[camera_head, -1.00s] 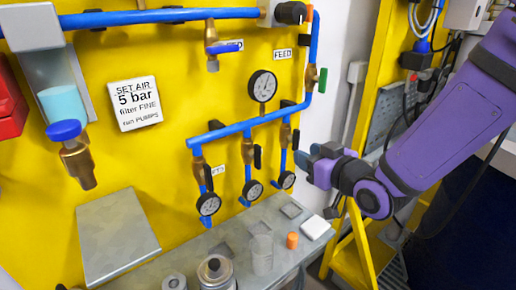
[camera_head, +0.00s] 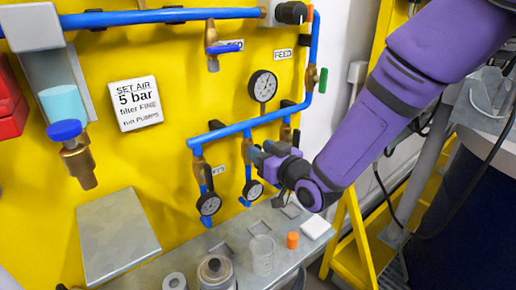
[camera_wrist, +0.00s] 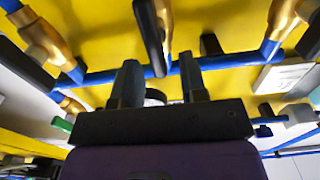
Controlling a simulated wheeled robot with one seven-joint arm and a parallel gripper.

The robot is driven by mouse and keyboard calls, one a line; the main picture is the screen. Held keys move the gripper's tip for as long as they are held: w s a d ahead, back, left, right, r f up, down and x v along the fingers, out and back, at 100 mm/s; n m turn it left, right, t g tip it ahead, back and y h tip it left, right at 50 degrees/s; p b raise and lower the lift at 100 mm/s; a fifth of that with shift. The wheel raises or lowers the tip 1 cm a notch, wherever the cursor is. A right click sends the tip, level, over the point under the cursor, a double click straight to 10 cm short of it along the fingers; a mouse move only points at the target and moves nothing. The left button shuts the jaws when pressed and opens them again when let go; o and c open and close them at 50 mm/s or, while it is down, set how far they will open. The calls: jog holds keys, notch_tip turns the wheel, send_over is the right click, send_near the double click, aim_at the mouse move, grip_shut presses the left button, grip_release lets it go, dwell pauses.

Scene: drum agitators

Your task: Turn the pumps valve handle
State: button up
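The air manifold (camera_head: 233,131) is a blue pipe with several brass drop valves that have black handles. No readable label in view tells which valve is the pumps one. My gripper (camera_head: 264,151) is at the middle valve (camera_head: 246,152) and covers its handle in the head view. In the wrist view, the two fingers of my gripper (camera_wrist: 160,80) stand apart with a gap between them. A black handle (camera_wrist: 152,35) points down towards that gap, and its lower end is near the fingertips. I cannot tell whether they touch.
Gauges hang below, such as the left one (camera_head: 209,204). A grey shelf (camera_head: 222,233) below holds a clear beaker (camera_head: 261,255) and an orange cap (camera_head: 292,240).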

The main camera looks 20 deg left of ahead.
jog(key=shift+x, duration=0.9)
grip_shut()
